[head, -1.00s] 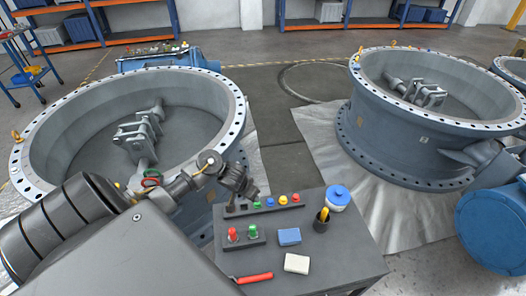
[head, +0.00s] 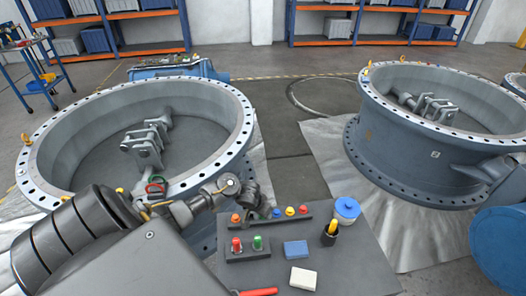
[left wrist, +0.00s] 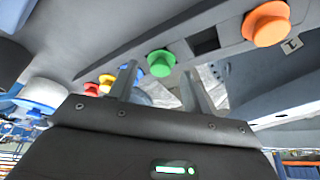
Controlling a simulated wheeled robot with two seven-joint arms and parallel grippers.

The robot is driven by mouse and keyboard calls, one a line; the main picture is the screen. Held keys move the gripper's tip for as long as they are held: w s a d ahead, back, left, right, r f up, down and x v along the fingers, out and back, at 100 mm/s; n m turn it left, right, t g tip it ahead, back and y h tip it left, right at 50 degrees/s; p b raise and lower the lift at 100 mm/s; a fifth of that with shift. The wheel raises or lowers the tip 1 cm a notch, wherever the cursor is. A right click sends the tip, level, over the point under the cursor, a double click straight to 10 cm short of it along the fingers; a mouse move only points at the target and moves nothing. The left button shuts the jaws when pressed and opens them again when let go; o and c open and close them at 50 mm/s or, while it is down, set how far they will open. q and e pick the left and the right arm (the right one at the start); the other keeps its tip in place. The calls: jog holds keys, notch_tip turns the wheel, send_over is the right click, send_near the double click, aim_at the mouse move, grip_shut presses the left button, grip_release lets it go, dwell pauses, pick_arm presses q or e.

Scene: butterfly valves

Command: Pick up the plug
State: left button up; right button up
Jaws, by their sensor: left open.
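Several coloured plugs stand in a dark strip (head: 248,220) on the grey table: an orange plug (head: 235,217), a blue plug (head: 277,212), a yellow plug (head: 290,211) and a red plug (head: 302,209). The left wrist view also shows a green plug (left wrist: 161,63) in this row, hidden by my gripper in the head view. Beside it is an empty dark square slot (left wrist: 205,42), then the orange plug (left wrist: 266,24). My left gripper (left wrist: 160,88) is open, pointing at the strip. The green plug appears between its fingers; I see no contact. My right gripper is out of view.
A small block with a red and a green button-like piece (head: 248,253) stands in front. A blue box (head: 296,248), a white box (head: 303,278), a pen cup (head: 329,236) and a blue-lidded jar (head: 347,208) stand nearby. A large valve ring (head: 245,140) rises behind.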

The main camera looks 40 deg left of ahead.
pick_arm(q)
jog(key=shift+w+f, duration=0.25)
jog(key=shift+f, duration=0.35)
jog(key=c, duration=0.9)
jog(key=shift+o, duration=0.2)
jog(key=shift+r, duration=0.1)
jog(key=shift+r, duration=0.5)
notch_tip(320, 180, up, 3)
jog(key=shift+a+f+p, duration=0.1)
jog(key=shift+f+p, duration=0.1)
jog(key=shift+p, duration=0.45)
jog(key=s+a+r+p, duration=0.2)
jog(key=s+r+p, duration=0.2)
jog(key=s+r, duration=0.5)
jog(key=s, duration=0.5)
jog(key=shift+a+r, duration=0.15)
jog(key=shift+a, duration=0.2)
